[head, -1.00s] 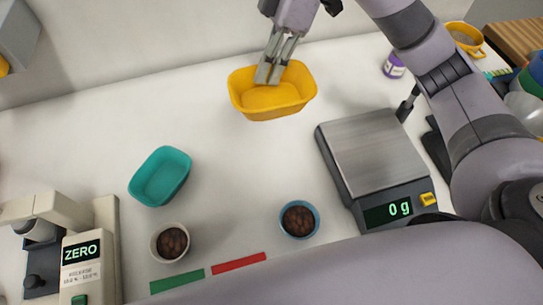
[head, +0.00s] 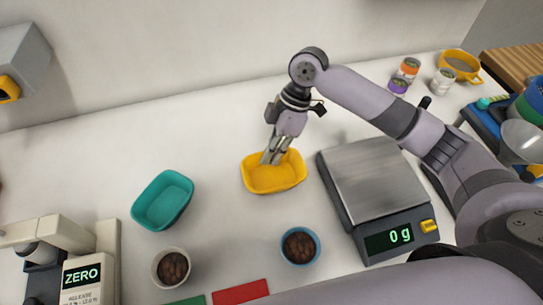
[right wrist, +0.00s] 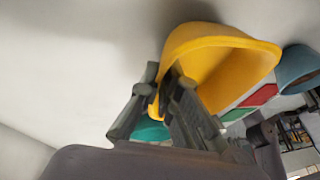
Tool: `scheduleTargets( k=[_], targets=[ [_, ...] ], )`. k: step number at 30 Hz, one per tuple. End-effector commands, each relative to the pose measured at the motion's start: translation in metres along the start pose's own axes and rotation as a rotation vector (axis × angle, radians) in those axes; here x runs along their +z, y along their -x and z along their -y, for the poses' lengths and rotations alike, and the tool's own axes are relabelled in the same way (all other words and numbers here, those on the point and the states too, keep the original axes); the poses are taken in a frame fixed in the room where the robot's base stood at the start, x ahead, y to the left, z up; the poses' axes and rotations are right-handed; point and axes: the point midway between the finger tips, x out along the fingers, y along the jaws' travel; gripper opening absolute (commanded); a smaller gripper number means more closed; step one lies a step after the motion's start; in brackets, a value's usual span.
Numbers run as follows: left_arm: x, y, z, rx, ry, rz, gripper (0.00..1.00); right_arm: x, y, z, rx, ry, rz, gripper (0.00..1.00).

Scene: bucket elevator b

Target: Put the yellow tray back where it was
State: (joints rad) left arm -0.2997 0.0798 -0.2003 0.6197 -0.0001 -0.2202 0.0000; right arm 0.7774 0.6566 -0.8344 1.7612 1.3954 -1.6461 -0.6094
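The yellow tray (head: 262,184) is in the head view, left of the scale and behind the blue bowl. It is empty and looks roughly level. My right gripper (head: 273,158) is at its far side, with the fingers closed on the tray wall. In the right wrist view the fingers (right wrist: 163,100) straddle the rim of the yellow tray (right wrist: 225,48). I cannot tell whether the tray's bottom touches the table. My left gripper is not in view.
A scale (head: 372,178) reading 0 g stands right of the tray. A teal tray (head: 162,201) is to the left. A blue bowl (head: 300,246) and a white bowl (head: 171,268) hold brown pieces. Red (head: 240,292) and green (head: 187,301) strips lie in front.

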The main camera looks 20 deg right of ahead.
Motion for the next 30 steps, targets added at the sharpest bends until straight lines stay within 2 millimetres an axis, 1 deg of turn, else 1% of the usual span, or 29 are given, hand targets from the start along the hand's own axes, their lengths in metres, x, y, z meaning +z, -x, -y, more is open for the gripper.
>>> scheduleTargets(
  k=[1, 4, 15, 16, 24, 25, 30],
  targets=[
    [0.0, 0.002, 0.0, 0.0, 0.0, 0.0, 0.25, 0.004, -0.009, -0.001, -0.004, -0.003, 0.001, 0.0],
    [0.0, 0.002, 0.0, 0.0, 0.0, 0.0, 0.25, 0.007, -0.018, -0.003, -0.002, -0.001, 0.0, 0.0],
    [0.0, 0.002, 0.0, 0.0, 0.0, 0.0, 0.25, 0.009, -0.022, -0.005, -0.001, -0.001, 0.0, 0.0],
    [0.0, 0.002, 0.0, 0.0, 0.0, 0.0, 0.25, 0.009, -0.022, -0.005, 0.0, 0.0, 0.0, 0.05],
    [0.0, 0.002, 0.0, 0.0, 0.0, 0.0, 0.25, 0.009, -0.022, -0.005, -0.001, 0.0, 0.001, 0.23],
    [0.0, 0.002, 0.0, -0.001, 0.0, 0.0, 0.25, 0.009, -0.022, -0.005, 0.0, 0.0, 0.001, 0.25],
    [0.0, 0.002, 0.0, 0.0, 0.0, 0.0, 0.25, 0.009, -0.022, -0.005, 0.0, 0.0, 0.001, 0.25]
  ],
)
